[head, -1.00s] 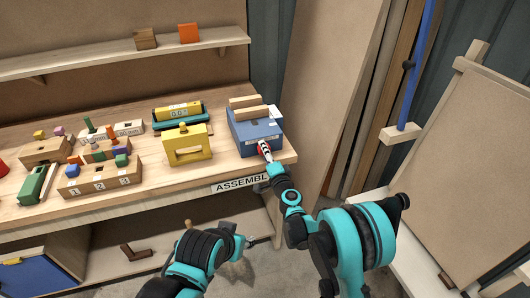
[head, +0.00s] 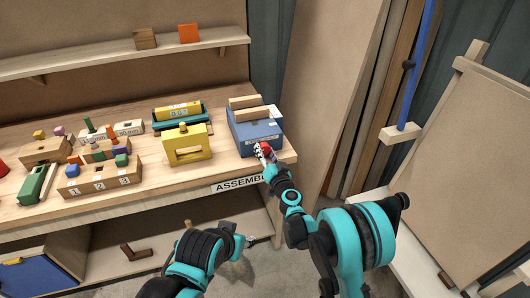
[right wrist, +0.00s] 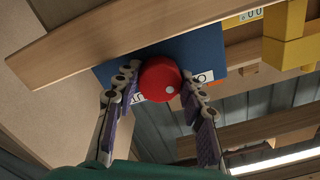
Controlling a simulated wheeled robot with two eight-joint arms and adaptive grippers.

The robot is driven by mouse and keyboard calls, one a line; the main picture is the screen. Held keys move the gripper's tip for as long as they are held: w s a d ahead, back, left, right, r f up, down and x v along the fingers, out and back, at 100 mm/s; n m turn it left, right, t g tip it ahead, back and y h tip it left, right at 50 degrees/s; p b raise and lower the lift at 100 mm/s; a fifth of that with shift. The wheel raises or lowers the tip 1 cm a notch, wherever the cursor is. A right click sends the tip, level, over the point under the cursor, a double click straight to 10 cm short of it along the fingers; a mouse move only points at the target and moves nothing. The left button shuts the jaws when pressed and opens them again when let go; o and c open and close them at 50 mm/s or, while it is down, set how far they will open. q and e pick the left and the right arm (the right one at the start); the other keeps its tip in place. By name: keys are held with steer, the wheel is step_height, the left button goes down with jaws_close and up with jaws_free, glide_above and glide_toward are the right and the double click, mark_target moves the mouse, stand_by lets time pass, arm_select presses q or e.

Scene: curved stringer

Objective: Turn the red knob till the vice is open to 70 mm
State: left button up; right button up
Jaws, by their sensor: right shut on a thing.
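The blue vice (head: 258,131) stands at the right end of the workbench, with two wooden jaw strips (head: 250,114) on top and a gap between them. The width of the gap cannot be read. Its red knob (head: 267,148) faces the front; in the right wrist view the round knob (right wrist: 158,79) has a white dot at its lower right. My right gripper (head: 263,153) is shut on the knob; the wrist view shows its fingers (right wrist: 159,85) on either side. My left gripper (head: 256,241) hangs low before the bench, too small to tell its state.
A yellow block with a handle (head: 187,145) stands left of the vice, with a yellow piece in a teal tray (head: 181,121) behind it. Wooden holders with coloured blocks (head: 99,185) fill the bench's left. Tall boards (head: 325,90) lean to the right.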

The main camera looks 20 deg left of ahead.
steer(key=shift+n, duration=0.4)
steer(key=o, duration=1.2)
steer(key=shift+f, duration=0.1)
steer(key=shift+c, duration=0.2)
steer(key=v, duration=1.2)
